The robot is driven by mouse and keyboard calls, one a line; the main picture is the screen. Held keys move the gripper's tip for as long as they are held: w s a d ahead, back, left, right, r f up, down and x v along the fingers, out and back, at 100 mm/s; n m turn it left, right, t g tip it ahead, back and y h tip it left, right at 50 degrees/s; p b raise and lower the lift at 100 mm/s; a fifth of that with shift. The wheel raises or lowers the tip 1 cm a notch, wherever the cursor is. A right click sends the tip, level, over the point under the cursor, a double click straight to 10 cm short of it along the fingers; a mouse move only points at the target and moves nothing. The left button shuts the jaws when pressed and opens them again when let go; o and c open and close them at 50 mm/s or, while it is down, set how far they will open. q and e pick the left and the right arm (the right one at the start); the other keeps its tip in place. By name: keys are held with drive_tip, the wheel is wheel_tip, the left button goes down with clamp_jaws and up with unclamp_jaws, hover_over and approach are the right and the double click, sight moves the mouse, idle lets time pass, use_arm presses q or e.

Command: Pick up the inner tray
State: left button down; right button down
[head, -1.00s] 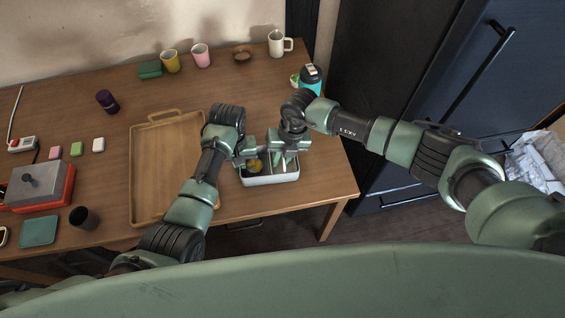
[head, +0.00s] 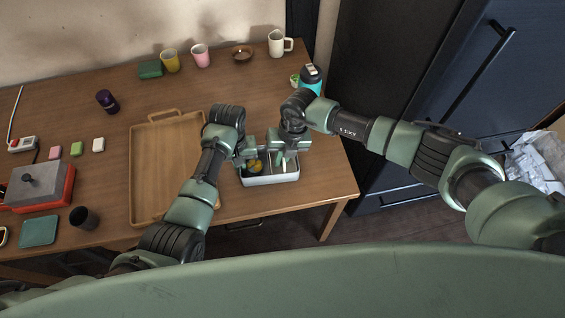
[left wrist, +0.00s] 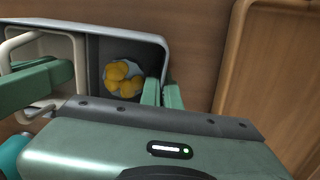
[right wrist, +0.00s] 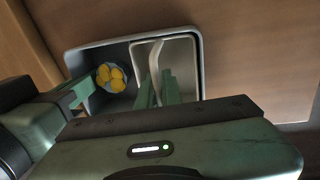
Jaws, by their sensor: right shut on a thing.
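A pale grey box (head: 270,181) stands near the table's front edge. Its open side holds a small bowl of yellow pieces (left wrist: 124,79). Its other side holds the cream inner tray (right wrist: 187,62), which has an upright bar-like handle (right wrist: 155,62). My right gripper (right wrist: 158,88) is shut on this handle, and its fingers hide the lower part. My left gripper (left wrist: 162,94) has one finger on each side of the box's end wall, beside the bowl. Its fingers are close together, but I cannot tell whether they press on the wall.
A wooden tray (head: 143,165) lies left of the box, close to my left arm. A blue bottle (head: 311,78) stands behind my right gripper. Mugs, a brown bowl (head: 242,55) and a green block (head: 150,69) stand along the back. The table is clear just right of the box.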

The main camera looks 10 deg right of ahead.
drive_tip(key=shift+r, duration=0.15)
idle(0.7)
wheel_tip(320, 180, up, 10)
idle(0.4)
use_arm(q)
drive_tip(key=c, duration=1.6)
unclamp_jaws()
wheel_tip(320, 180, up, 12)
drive_tip(key=shift+r, duration=0.1)
